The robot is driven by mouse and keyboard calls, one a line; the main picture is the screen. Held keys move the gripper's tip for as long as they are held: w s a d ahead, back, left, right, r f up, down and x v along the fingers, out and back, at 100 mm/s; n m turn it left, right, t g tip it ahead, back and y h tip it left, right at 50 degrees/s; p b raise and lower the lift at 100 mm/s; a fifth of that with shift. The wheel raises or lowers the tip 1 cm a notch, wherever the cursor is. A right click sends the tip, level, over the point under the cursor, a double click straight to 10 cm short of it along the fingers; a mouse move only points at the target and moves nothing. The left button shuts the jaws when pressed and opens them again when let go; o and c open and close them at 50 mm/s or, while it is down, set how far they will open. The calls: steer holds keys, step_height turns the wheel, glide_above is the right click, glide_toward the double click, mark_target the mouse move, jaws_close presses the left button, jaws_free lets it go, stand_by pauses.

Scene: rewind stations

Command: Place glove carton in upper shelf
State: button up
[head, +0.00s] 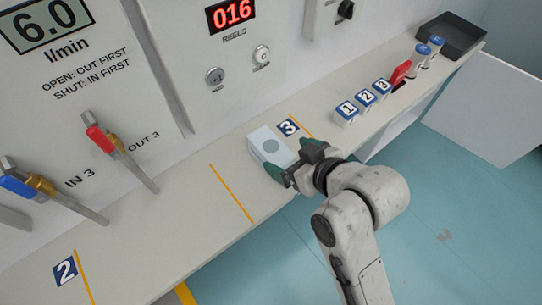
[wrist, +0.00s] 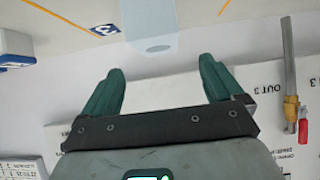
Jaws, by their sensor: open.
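My gripper (head: 290,158) is open at the carton's near side. In the wrist view the two green fingers (wrist: 160,78) are spread with nothing between them, and the carton's end lies just beyond the tips, in line with the gap. I cannot make out an upper shelf in either view.
Small white blocks (head: 347,112) numbered 1 to 3, a red item (head: 400,72), blue-capped containers (head: 436,44) and a black tray (head: 450,36) stand along the counter to the right. Valve handles (head: 120,150) stick out at left. The teal floor (head: 440,190) is clear.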

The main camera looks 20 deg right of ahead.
mark_target(273, 149)
steer(key=x, duration=0.4)
steer(key=shift+w, duration=0.1)
steer(key=shift+f+x, duration=0.15)
steer(key=shift+x, duration=1.15)
steer(key=shift+f+x, duration=0.2)
steer(key=shift+x, duration=1.15)
steer(key=shift+s+d, duration=0.1)
steer(key=shift+s, duration=0.1)
steer(key=shift+c, duration=0.2)
steer(key=c, duration=1.2)
steer(key=shift+r, duration=0.1)
steer(key=shift+c, duration=0.2)
